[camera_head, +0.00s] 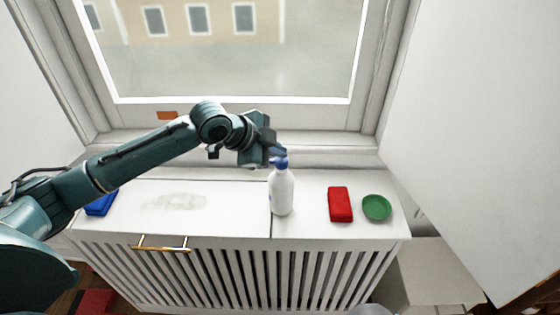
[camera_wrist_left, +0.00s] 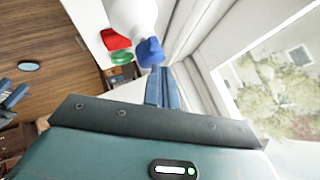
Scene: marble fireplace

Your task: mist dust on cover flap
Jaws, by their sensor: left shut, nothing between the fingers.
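The cover flap (camera_head: 225,220) is the white left panel of the cabinet top, with a gold handle (camera_head: 160,248) at its front edge. A pale grey-brown dust patch (camera_head: 178,202) lies on it. A white spray bottle (camera_head: 282,193) with a blue head stands upright just right of the flap's seam. My left gripper (camera_head: 277,153) is shut and empty, close by the bottle's blue head; in the left wrist view its fingers (camera_wrist_left: 163,88) lie beside the blue head (camera_wrist_left: 150,50). Whether they touch it I cannot tell. Blue-grey parts at that view's left edge may be my right gripper (camera_wrist_left: 12,97).
A red block (camera_head: 340,204) and a green dish (camera_head: 376,207) sit right of the bottle. A blue object (camera_head: 101,203) lies at the flap's left end, partly behind my left arm. An orange piece (camera_head: 167,115) is by the window. A white wall bounds the right.

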